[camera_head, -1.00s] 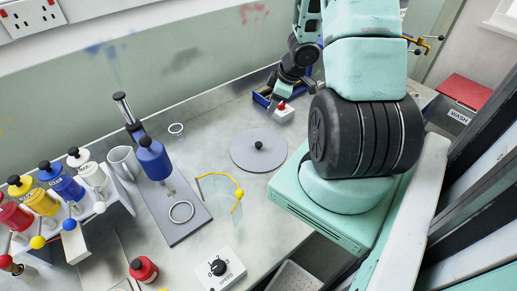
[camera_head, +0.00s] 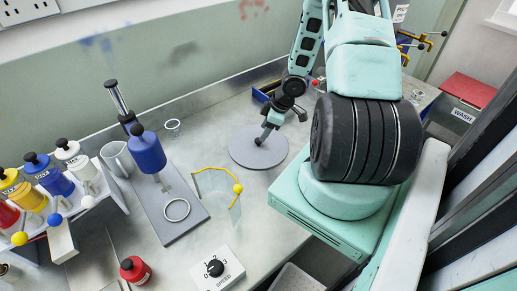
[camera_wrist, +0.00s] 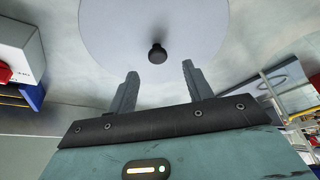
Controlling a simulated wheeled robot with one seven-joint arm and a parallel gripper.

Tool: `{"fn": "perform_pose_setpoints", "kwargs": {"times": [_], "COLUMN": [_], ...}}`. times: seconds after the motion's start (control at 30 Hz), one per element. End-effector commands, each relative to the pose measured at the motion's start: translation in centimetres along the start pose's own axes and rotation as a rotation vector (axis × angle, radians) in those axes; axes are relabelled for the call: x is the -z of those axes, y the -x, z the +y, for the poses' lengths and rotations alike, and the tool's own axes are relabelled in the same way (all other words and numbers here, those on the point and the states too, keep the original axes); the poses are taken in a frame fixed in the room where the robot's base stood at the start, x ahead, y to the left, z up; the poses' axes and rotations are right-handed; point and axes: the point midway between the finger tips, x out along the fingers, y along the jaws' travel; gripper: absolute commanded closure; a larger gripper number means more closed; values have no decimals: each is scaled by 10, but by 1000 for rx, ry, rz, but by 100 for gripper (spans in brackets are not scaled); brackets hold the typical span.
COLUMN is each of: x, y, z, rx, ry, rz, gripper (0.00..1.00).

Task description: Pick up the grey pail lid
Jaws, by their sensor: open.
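The grey pail lid (camera_head: 246,150) is a flat round disc lying on the metal bench, left of my arm's base. Its small black knob stands at its middle and shows in the wrist view (camera_wrist: 157,53), where the lid (camera_wrist: 115,40) fills the upper middle. In the head view my gripper (camera_head: 262,138) is over the lid and hides the knob. In the wrist view my gripper (camera_wrist: 158,82) is open and empty. Its two fingers point toward the lid, and the knob appears just beyond the fingertips, roughly centred between them. I cannot tell the exact gap.
A blue pigment dispenser on a grey stand (camera_head: 178,226) and a clear panel with a yellow edge (camera_head: 222,190) stand left of the lid. A small ring-like cup (camera_head: 173,127) is behind. A blue bin (camera_head: 266,92) lies beyond my gripper. A speed dial box (camera_head: 217,268) is in front.

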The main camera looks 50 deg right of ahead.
Motion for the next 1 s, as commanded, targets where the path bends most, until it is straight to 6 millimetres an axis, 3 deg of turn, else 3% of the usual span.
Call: {"fn": "perform_pose_setpoints", "kwargs": {"times": [0.4,0.67,0.87,1.0], "x": [-2,-2,-2,-1], "y": [-50,-52,-52,-51], "z": [3,3,3,3], "rx": [2,0,0,0], "ry": [1,-1,0,0], "rz": [-1,-1,-1,0], "gripper": [49,49,100,100]}}
